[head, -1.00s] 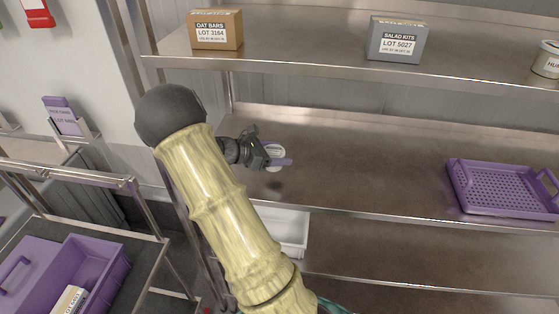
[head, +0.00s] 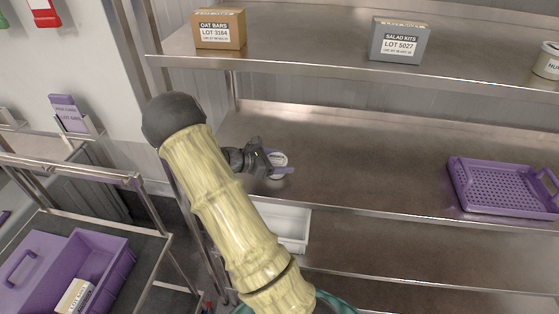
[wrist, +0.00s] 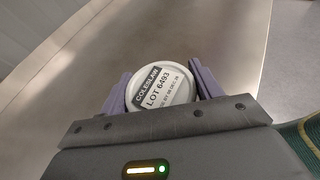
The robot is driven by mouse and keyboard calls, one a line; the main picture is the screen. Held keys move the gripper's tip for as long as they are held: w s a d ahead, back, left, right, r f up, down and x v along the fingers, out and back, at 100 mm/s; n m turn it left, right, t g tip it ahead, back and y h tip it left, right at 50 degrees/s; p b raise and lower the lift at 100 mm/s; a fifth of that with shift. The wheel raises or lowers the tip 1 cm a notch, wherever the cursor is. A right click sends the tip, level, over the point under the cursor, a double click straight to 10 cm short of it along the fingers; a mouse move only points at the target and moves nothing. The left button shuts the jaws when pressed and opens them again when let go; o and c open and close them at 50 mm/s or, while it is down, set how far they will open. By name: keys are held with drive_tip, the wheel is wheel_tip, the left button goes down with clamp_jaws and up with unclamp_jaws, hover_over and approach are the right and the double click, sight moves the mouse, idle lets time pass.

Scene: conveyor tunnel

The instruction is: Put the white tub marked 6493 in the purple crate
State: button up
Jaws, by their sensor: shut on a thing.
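The white tub (wrist: 160,88) shows its round lid in the wrist view, labelled COLESLAW, LOT 6493. My gripper (wrist: 160,90) is shut on it, with one purple finger on each side. In the head view the tub (head: 279,160) is partly hidden by my gripper (head: 277,165), over the left part of the middle shelf. I cannot tell how far it is above the shelf. A purple crate (head: 118,262) stands on the cart at lower left, with a small box labelled LOT inside it.
A perforated purple tray (head: 502,188) lies on the middle shelf at right. A white bin (head: 290,228) is on the shelf below. An oat bars box (head: 219,30) and a salad kits box (head: 398,42) stand on the upper shelf. Cart rails (head: 75,172) edge the left side.

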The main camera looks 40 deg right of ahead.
drive_tip(key=shift+f, duration=0.2)
drive_tip(key=o, duration=1.4)
drive_tip(key=shift+r, duration=0.2)
drive_tip(key=b+v, duration=0.3)
drive_tip(key=v, duration=0.9)
drive_tip(key=shift+w+b, duration=0.1)
drive_tip(key=shift+b, duration=0.2)
drive_tip(key=shift+s, duration=0.2)
drive_tip(key=shift+w+a, duration=0.1)
